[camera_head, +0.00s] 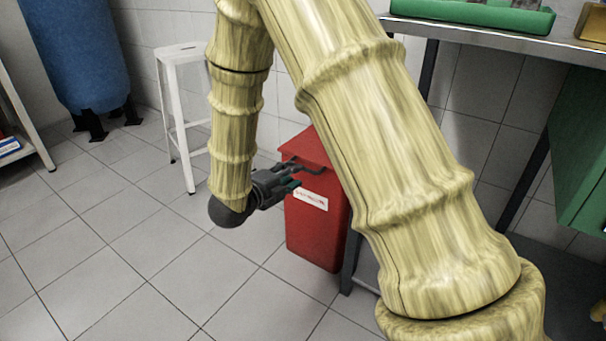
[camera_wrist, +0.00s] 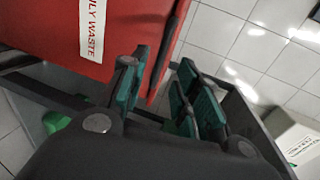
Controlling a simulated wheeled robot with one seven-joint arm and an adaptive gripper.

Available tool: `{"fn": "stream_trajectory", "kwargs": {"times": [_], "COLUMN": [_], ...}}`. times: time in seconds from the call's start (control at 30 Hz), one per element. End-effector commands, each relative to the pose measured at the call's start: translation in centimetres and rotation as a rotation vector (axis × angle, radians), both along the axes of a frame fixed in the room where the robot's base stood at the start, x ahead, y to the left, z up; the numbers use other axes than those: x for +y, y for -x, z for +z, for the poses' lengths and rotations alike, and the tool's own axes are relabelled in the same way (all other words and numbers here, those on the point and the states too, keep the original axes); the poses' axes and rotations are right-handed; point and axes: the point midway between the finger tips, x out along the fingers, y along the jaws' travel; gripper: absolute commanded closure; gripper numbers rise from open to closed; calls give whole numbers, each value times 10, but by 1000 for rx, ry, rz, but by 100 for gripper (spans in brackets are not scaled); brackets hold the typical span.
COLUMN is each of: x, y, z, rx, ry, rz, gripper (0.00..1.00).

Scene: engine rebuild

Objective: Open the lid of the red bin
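The red bin (camera_head: 318,235) stands on the floor beside the table leg, with a white label on its front. Its red lid (camera_head: 312,147) looks closed; my arm hides its right part. My gripper (camera_head: 297,176) is at the upper front of the bin, just below the lid's front edge. In the wrist view the red bin (camera_wrist: 130,20) fills the upper left, its label reading "...ILY WASTE". A dark edge shows beyond the gap between the green-padded fingers of my gripper (camera_wrist: 160,80). The fingers are apart and hold nothing visible. I cannot tell whether they touch the lid.
A metal table (camera_head: 480,35) with a green tray (camera_head: 475,14) stands behind and right of the bin. A white stool (camera_head: 180,110) stands to the left, and a blue tank (camera_head: 75,55) farther left. The tiled floor in front is clear.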

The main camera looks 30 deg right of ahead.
Motion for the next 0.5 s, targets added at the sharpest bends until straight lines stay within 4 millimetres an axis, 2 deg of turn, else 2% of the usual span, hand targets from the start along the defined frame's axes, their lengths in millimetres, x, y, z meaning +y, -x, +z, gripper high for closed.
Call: {"fn": "stream_trajectory", "kwargs": {"times": [0.03,0.2,0.5], "x": [-9,-33,-56], "y": [-3,-13,-24], "z": [-6,-11,-14], "rx": [-2,-2,-1], "ry": [-1,-1,0], "rz": [-1,-1,0], "gripper": [69,69,69]}}
